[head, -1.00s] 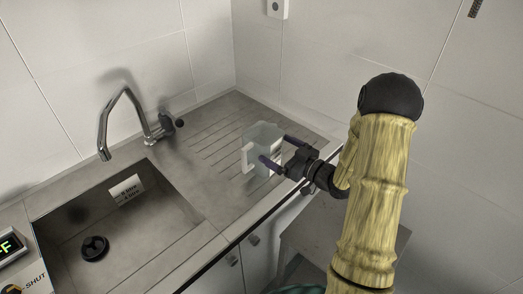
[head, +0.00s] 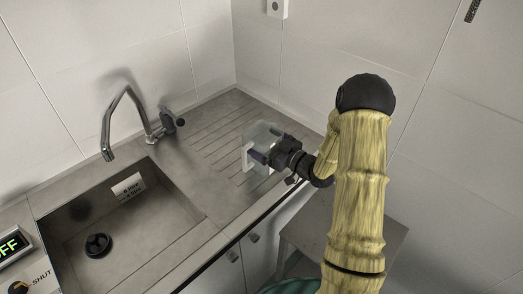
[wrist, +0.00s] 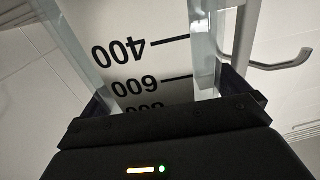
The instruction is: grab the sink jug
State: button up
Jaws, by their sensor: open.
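The sink jug (head: 262,132) is a clear, see-through vessel standing on the ribbed drainboard right of the basin, its pale handle on the left side in the head view. My gripper (head: 268,153) is at the jug from the right, low on its side, and covers part of it. In the wrist view the jug (wrist: 135,75) fills the space between my two dark fingers (wrist: 170,95), with upside-down marks 400 and 600 showing. The fingers are open, one on each side of the jug. Whether either finger touches it I cannot tell.
The tap (head: 127,118) and the sink basin (head: 150,222) with its black drain plug (head: 98,245) lie left of the jug. Tiled walls stand behind. A grey stool (head: 345,235) is below the counter's front edge. The drainboard (head: 205,135) is otherwise clear.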

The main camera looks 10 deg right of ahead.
dwell(0.3)
jog(key=c, duration=0.7)
jog(key=shift+c, duration=0.2)
notch_tip(320, 180, up, 10)
jog(key=b, duration=0.1)
dwell(0.5)
